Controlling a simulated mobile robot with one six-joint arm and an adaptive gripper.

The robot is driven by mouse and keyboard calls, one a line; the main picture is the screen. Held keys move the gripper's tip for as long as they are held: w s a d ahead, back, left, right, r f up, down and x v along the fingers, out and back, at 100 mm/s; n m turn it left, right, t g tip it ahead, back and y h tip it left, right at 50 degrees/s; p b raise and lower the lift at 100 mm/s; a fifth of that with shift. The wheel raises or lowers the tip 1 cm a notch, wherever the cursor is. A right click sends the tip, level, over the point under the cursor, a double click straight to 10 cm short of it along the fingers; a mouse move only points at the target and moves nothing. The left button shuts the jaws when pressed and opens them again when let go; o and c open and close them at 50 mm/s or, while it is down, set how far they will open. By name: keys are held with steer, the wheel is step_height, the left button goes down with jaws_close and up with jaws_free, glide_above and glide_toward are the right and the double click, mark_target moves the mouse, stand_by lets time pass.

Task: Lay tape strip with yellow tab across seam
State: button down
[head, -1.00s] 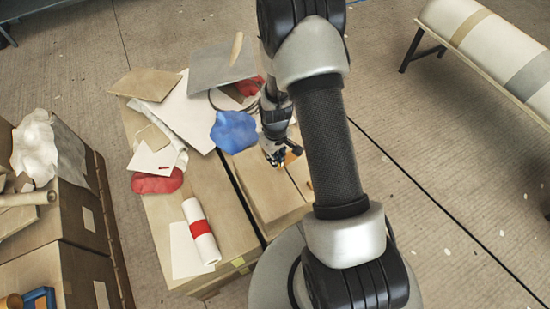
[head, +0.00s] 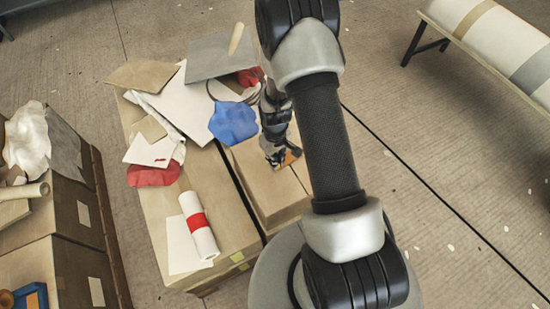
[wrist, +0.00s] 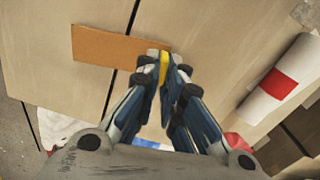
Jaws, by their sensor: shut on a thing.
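My gripper (wrist: 163,60) is shut on the yellow tab (wrist: 163,68) at the right end of an orange-brown tape strip (wrist: 105,46). The strip extends left from the fingertips and spans the dark seam (wrist: 134,18) in the wrist view, covering part of it. I cannot tell whether the strip touches the surface. In the head view, my gripper (head: 277,156) is low over the right-hand tan block (head: 265,190), with the orange strip (head: 291,157) beside its tip. The tab is too small to make out there.
A white roll with a red band (head: 199,224) lies on the left tan block (head: 222,215). Blue cloth (head: 232,123), red cloth (head: 153,174) and several sheets clutter the far part. Boxes (head: 70,215) stand at left, a bench with a large roll (head: 490,40) at upper right.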

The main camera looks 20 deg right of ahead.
steer(key=shift+f+b, duration=0.5)
steer(key=shift+f, duration=0.05)
stand_by(0.4)
steer(key=c, duration=1.7)
jaws_free()
steer(key=shift+o, duration=0.2)
steer(key=shift+r, duration=0.15)
step_height(320, 180, up, 12)
